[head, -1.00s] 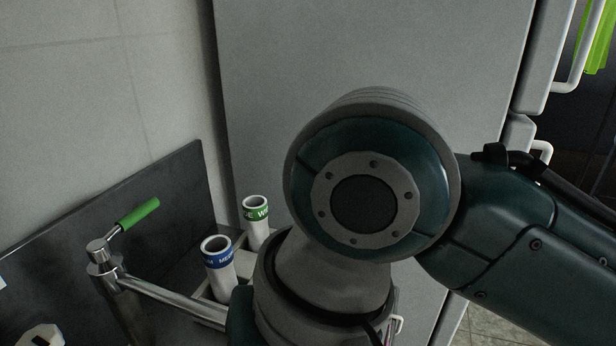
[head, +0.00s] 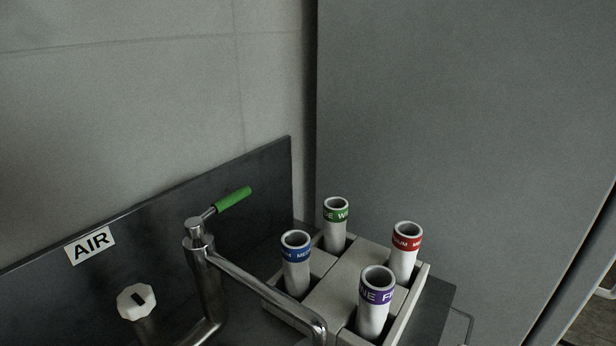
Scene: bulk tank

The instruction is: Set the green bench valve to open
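The green bench valve is a lever with a green grip (head: 233,198) on top of a metal tap post (head: 199,240), in front of a dark splash panel. The lever points to the right and slightly up in the head view. A metal spout (head: 265,290) runs from the post towards the lower right. I cannot tell from the picture whether the valve is open or closed. Neither of my grippers is in view.
A light grey rack (head: 340,287) holds several white tubes with green, blue, red and purple bands, right of the spout. A white knob (head: 136,301) sits below an AIR label (head: 90,245) at the left. A grey cabinet side (head: 470,120) stands behind.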

